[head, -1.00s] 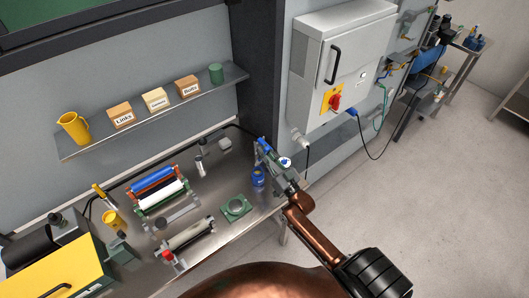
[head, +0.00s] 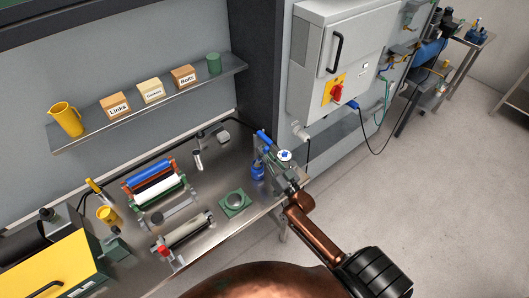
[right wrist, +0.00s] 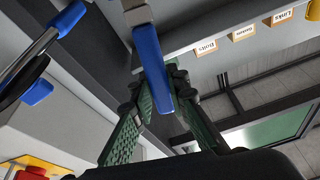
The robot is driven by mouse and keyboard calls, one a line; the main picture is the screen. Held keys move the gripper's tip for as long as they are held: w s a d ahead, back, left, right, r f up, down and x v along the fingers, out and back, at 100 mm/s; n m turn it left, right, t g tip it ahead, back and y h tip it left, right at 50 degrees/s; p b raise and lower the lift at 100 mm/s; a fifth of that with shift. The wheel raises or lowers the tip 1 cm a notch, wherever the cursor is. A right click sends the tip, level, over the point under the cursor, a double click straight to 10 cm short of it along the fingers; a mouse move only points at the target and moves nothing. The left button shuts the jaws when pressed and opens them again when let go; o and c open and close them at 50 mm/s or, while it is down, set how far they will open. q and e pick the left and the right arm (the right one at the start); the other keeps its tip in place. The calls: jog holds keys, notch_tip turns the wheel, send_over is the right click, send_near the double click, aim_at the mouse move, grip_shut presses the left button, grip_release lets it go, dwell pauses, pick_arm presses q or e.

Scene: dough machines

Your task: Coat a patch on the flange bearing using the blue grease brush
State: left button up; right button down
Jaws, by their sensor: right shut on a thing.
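My right gripper (head: 271,158) is over the right end of the bench, shut on the blue grease brush (head: 264,136). In the right wrist view the brush's blue handle (right wrist: 152,68) lies between the green-padded fingers of the gripper (right wrist: 156,92). The bristles cannot be made out. A small blue pot (head: 257,171) stands on the bench just below and left of the gripper. The flange bearing (head: 235,202), a green square base with a round grey centre, lies on the bench near its front edge, apart from the gripper. My left gripper is not in view.
A rack of coloured rollers (head: 153,180) and another roller unit (head: 186,231) are left of the bearing. A yellow cup (head: 107,214) stands farther left. The shelf (head: 140,113) holds labelled boxes. A grey electrical cabinet (head: 342,55) is on the wall at right.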

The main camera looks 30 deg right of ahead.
jog(key=shift+f+b, duration=0.35)
jog(key=shift+f, duration=0.2)
dwell(0.9)
jog(key=shift+r, duration=0.1)
notch_tip(320, 180, up, 7)
jog(key=p, duration=0.6)
jog(key=shift+p, duration=0.35)
dwell(0.4)
